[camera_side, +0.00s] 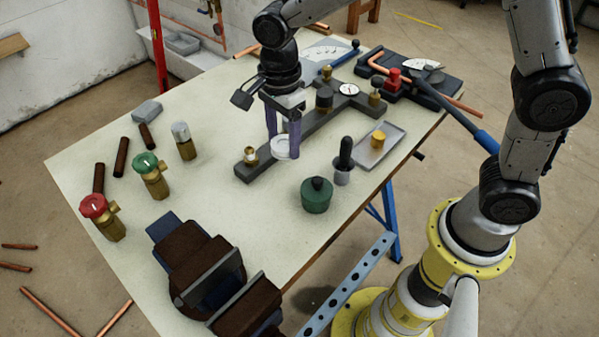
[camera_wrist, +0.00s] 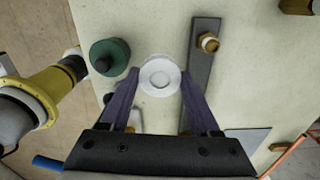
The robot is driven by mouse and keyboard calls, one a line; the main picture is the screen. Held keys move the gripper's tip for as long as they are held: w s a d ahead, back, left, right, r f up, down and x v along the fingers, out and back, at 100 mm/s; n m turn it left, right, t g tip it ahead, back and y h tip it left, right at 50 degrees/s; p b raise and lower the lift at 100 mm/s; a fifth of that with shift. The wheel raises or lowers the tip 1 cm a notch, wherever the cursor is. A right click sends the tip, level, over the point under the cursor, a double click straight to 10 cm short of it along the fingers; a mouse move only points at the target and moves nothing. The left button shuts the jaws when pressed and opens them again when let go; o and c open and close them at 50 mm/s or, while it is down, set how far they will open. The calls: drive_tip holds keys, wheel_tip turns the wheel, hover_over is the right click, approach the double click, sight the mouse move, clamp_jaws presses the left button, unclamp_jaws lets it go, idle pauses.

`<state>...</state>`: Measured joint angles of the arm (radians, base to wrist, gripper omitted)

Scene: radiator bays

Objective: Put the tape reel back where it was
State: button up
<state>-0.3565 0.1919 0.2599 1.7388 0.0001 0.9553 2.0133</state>
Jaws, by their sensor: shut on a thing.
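The tape reel (camera_side: 281,147) is a white round reel, held between the two purple fingers of my gripper (camera_side: 283,143) in the side view. In the wrist view the white reel (camera_wrist: 160,76) shows its round face with a hub in the middle, and the fingertips of my gripper (camera_wrist: 160,82) press on its left and right sides. It appears to be above the table, next to a long dark grey bar (camera_side: 300,133) in the side view. How high it is above the surface I cannot tell.
A brass fitting (camera_side: 251,155) stands on the bar's near end. A green pot (camera_side: 316,195) and a dark-topped bottle (camera_side: 344,162) stand to the right. A metal tray (camera_side: 372,155) holds a brass piece. Valves (camera_side: 152,176) and a vise (camera_side: 205,262) are left. The pale middle of the table is free.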

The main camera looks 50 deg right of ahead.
sight(301, 175)
drive_tip(key=shift+m, duration=0.4)
drive_tip(key=d+f, duration=0.1)
drive_tip(key=f, duration=0.2)
drive_tip(key=s+d+f, duration=0.1)
drive_tip(key=f, duration=0.2)
drive_tip(key=d+f, duration=0.1)
drive_tip(key=f, duration=0.2)
drive_tip(key=shift+s+d+f, duration=0.2)
drive_tip(key=shift+d, duration=0.05)
drive_tip(key=shift+f, duration=0.1)
drive_tip(key=o, duration=0.7)
